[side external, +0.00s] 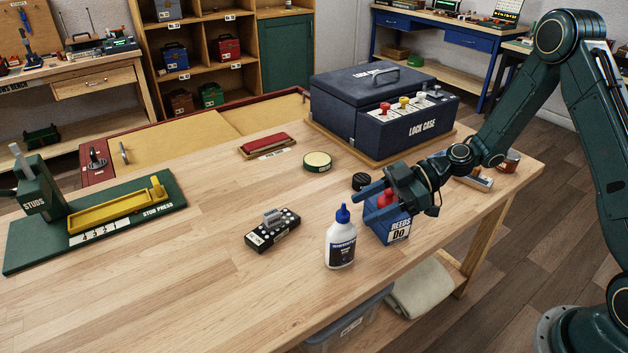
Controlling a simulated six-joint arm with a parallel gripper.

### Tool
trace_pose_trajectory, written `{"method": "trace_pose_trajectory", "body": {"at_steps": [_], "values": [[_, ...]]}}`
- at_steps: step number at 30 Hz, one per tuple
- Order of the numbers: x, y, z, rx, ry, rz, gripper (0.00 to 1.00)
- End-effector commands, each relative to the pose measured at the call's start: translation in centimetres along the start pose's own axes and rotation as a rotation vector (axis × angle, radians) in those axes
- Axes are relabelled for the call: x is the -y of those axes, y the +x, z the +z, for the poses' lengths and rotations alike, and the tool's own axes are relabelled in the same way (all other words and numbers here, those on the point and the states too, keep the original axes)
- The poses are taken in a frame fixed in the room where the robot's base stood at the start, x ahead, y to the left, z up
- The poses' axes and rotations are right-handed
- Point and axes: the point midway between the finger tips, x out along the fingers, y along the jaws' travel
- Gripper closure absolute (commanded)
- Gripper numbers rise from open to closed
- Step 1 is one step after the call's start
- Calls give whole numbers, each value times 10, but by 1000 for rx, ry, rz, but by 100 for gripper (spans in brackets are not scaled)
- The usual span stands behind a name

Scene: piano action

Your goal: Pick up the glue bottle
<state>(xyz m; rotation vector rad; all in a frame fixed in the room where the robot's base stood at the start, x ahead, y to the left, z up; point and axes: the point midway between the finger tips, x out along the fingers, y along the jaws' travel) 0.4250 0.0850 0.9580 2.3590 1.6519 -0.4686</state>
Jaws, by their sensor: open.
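The glue bottle (341,243) is white with a dark label and a blue cap. It stands upright on the wooden table near the front edge. My gripper (366,196) is open, above and to the right of the bottle, with its fingers pointing left. The fingers are apart from the bottle and nothing shows between them. The gripper partly covers the blue REEDS box (396,232) and a red thing on top of it.
A black box with white dots (272,233) lies left of the bottle. A round green tin (317,162) and the navy lock case (365,110) stand behind. The green stud press (110,208) is at far left.

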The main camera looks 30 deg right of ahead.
Motion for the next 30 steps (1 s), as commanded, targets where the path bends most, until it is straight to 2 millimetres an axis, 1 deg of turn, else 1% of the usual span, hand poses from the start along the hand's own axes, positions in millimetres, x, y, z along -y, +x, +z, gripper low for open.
{"method": "trace_pose_trajectory", "body": {"at_steps": [1,3,6,9,16,20,30], "values": [[0,7,0,0,0,-3,48],[0,15,0,0,0,-2,48],[0,23,0,1,1,-2,48],[0,27,0,1,1,0,48],[0,28,0,1,0,1,48],[0,35,0,1,-1,-2,48],[0,71,-2,0,-1,-1,48]]}}
